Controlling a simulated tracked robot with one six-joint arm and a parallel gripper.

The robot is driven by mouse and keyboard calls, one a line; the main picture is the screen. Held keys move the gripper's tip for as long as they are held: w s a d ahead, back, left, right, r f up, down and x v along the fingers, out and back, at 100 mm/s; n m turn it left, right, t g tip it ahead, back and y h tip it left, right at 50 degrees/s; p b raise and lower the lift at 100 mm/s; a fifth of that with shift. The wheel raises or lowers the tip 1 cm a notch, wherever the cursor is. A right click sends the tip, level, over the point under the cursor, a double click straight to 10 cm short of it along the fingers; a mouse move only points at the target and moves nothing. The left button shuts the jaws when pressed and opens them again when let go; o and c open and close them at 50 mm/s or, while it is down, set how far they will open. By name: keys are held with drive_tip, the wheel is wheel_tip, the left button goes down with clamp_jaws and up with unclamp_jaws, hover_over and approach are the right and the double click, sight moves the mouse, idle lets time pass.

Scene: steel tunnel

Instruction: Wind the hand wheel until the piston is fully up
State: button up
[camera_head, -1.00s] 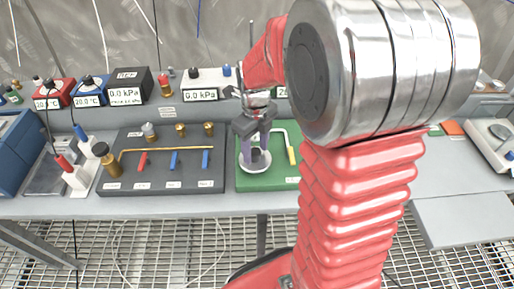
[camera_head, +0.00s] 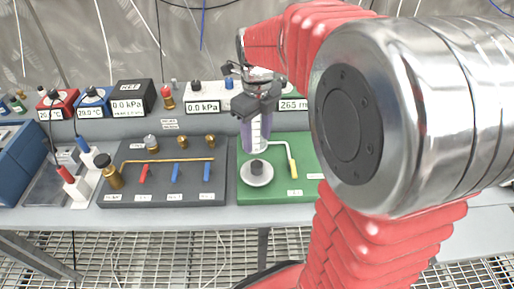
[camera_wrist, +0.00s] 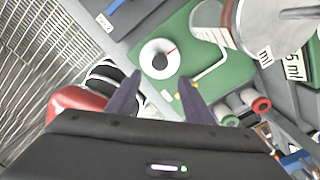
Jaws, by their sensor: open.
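The hand wheel (camera_head: 257,173) is a pale disc with a dark central knob, lying on a green panel (camera_head: 275,194). In the wrist view the wheel (camera_wrist: 152,67) shows a short red mark beside its knob. My gripper (camera_head: 256,148) is open and empty above the wheel, its purple-grey fingers apart and pointing down. In the wrist view the fingertips (camera_wrist: 162,88) sit just below the wheel in the picture, clear of it. A clear graduated cylinder (camera_wrist: 205,25) stands behind; it is mostly hidden by my gripper in the head view. The piston's height cannot be told.
A dark panel (camera_head: 165,184) with red and blue levers lies left. A display (camera_head: 293,104) reads 265 ml. Meters and boxes line the back shelf.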

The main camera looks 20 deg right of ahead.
wheel_tip(320, 180, up, 3)
drive_tip(key=shift+r, duration=0.2)
idle(0.5)
drive_tip(key=s+a+n+t, duration=0.2)
drive_tip(key=s+n, duration=0.3)
drive_tip(key=n, duration=0.5)
drive_tip(key=s+a+r+n+t, duration=0.1)
drive_tip(key=s+a+n, duration=0.2)
drive_tip(key=n, duration=0.8)
drive_tip(key=s+a+n+t, duration=0.2)
drive_tip(key=s+a+n, duration=0.1)
drive_tip(key=s+n, duration=0.4)
drive_tip(key=shift+a+r+n+t, duration=0.2)
drive_tip(key=shift+r+n+t, duration=0.1)
drive_tip(key=shift+n, duration=1.5)
